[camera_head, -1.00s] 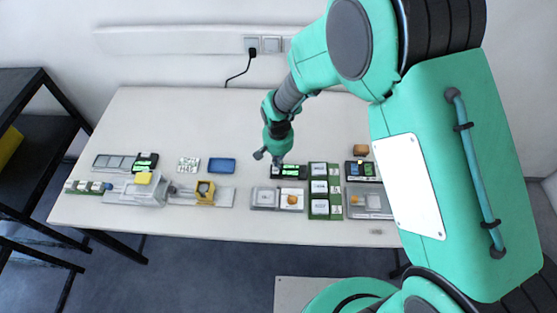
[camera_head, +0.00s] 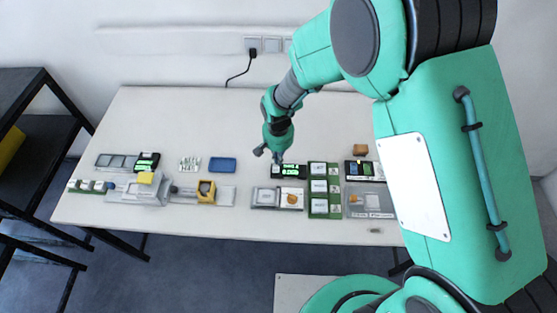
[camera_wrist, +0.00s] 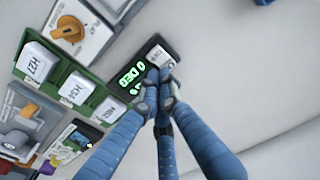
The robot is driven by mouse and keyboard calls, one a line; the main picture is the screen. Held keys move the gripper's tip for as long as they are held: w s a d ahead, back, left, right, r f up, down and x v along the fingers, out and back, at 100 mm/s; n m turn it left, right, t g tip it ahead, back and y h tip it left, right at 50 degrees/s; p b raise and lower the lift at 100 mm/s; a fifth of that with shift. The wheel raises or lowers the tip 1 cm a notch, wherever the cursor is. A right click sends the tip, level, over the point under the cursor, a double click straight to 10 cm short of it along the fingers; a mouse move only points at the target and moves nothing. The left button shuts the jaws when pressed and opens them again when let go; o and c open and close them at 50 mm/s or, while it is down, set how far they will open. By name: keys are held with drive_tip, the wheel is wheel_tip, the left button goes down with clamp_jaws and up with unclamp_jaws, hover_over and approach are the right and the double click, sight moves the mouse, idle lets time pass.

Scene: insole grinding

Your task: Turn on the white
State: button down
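The task line names only "the white". A white panel with a round orange knob (camera_head: 291,198) lies near the table's front edge; it also shows at the top left of the wrist view (camera_wrist: 72,28). My gripper (camera_head: 268,154) points down above the table, just behind and left of a black box with a lit green display (camera_head: 289,171). In the wrist view my gripper's blue fingers (camera_wrist: 160,82) come together at their tips over the right end of this black box (camera_wrist: 135,72), hiding part of it. I see nothing held. I cannot tell whether the tips touch the box.
A green rack with white labelled blocks (camera_head: 318,190) stands right of the panel. A grey tray (camera_head: 370,200) lies beyond it. A blue tray (camera_head: 222,164) and a grey machine with a yellow part (camera_head: 145,188) are at left. The back of the white table (camera_head: 180,115) is clear.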

wheel_tip(320, 180, up, 12)
drive_tip(key=w+p, duration=0.1)
drive_tip(key=p, duration=0.1)
drive_tip(key=shift+w+f, duration=0.2)
drive_tip(key=shift+f, duration=0.05)
idle(0.4)
drive_tip(key=s+d+r+t, duration=0.1)
drive_tip(key=s+d+r, duration=0.3)
drive_tip(key=d+r, duration=0.5)
drive_tip(key=s+d+r+t, duration=0.1)
drive_tip(key=s+d+r, duration=0.4)
drive_tip(key=r, duration=0.8)
drive_tip(key=s+d+r+t, duration=0.1)
drive_tip(key=s+d+r, duration=0.3)
drive_tip(key=s, duration=0.4)
drive_tip(key=s+d+r+t, duration=0.2)
drive_tip(key=s+d+r, duration=0.2)
drive_tip(key=s+d, duration=0.2)
drive_tip(key=s, duration=0.2)
drive_tip(key=shift+s+r, duration=0.15)
drive_tip(key=shift+s, duration=0.15)
